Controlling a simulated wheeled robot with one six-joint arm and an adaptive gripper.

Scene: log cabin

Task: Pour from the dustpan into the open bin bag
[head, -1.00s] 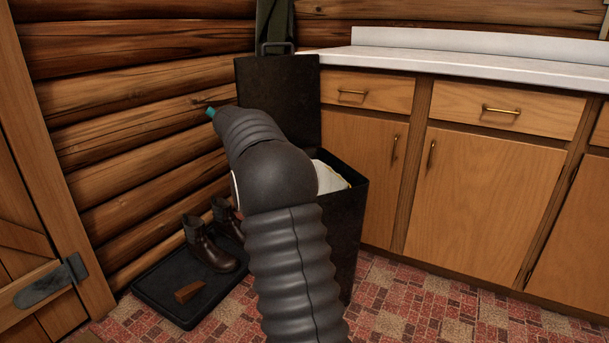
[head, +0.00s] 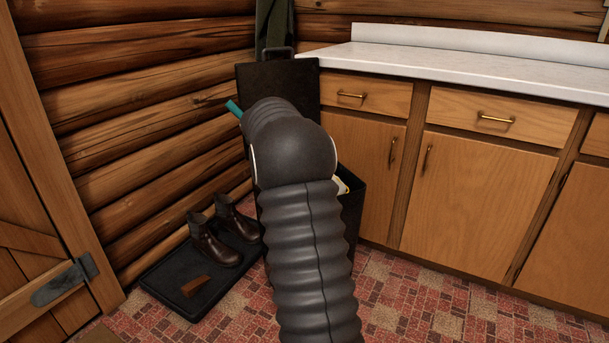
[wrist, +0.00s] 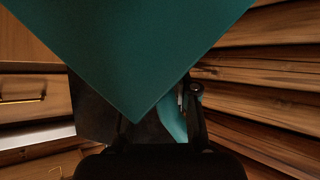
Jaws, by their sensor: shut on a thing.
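The dustpan is teal; its broad flat pan (wrist: 140,50) fills the upper middle of the wrist view. My gripper (wrist: 172,114) is shut on its teal handle, partly covered by the pan. In the head view only a teal tip of the dustpan (head: 234,108) shows left of my arm, and the gripper is hidden. The dark bin (head: 352,213) stands behind my arm with its lid (head: 285,80) raised. A sliver of the pale bin bag (head: 342,186) shows at its opening. The pan's contents and most of the bag are hidden.
Wooden cabinets (head: 487,185) with a white counter (head: 480,68) stand right of the bin. Brown boots (head: 216,245) and a small brown block (head: 195,286) sit on a black tray (head: 170,282) to the left. A log wall is behind. Floor at front right is clear.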

